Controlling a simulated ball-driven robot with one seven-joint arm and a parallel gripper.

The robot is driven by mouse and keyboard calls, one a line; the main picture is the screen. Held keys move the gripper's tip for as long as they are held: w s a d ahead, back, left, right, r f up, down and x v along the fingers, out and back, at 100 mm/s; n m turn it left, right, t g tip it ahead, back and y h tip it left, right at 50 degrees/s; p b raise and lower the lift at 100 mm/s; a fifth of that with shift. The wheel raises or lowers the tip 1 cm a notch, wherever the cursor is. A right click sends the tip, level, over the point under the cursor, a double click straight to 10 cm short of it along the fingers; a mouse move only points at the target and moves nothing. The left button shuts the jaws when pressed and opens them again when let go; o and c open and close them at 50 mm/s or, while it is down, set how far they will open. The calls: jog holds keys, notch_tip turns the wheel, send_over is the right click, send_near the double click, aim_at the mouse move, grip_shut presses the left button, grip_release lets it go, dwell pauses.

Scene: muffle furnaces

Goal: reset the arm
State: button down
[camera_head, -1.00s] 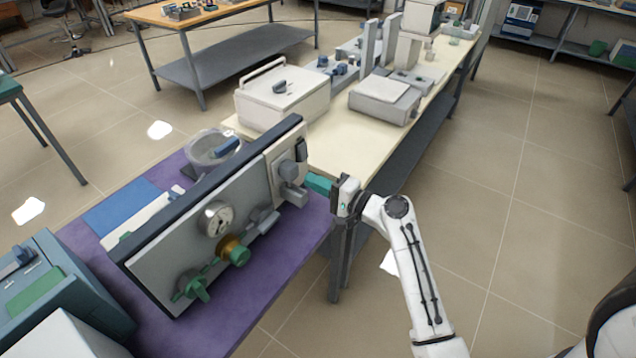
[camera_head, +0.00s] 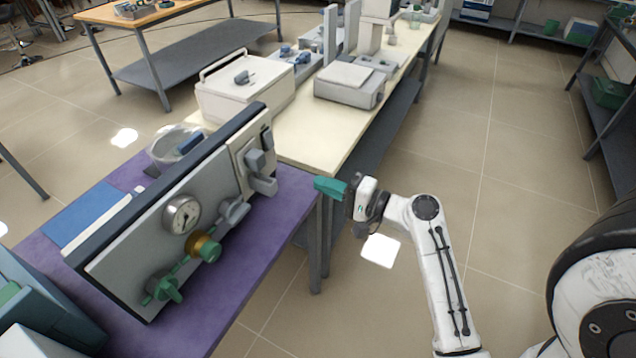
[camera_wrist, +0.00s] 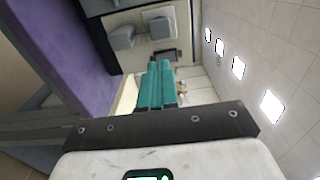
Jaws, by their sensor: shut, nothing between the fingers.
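My gripper (camera_head: 325,187) has green fingers, which are shut with nothing between them. In the head view it is in the air just beyond the right edge of the purple-topped bench (camera_head: 255,250), apart from the grey panel with a gauge (camera_head: 160,235). My white arm stretches up from the lower right to it. In the wrist view the shut green fingers (camera_wrist: 158,85) point away from the camera, with the purple top (camera_wrist: 60,50) to the left.
A cream bench (camera_head: 325,130) behind holds a white box (camera_head: 240,90) and a grey-white instrument (camera_head: 348,85). A glass bowl (camera_head: 175,145) stands behind the panel. Open tiled floor (camera_head: 450,160) lies to the right. Shelves (camera_head: 605,100) stand at the far right.

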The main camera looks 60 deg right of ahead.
dwell(0.6)
jog(key=s+a+f+n+g+y, duration=0.2)
jog(key=a+f+n+g+y, duration=0.2)
jog(key=a+f+n+g, duration=0.75)
jog(key=s+a+f+n+g+h, duration=0.3)
jog(key=s+a+n+g+h, duration=0.1)
jog(key=s, duration=0.7)
jog(key=a+n+g, duration=0.1)
jog(key=a+n, duration=0.1)
jog(key=a, duration=0.1)
jog(key=shift+s+a+f, duration=0.15)
jog(key=shift+s+a, duration=0.15)
jog(key=shift+a, duration=0.1)
jog(key=shift+w, duration=0.1)
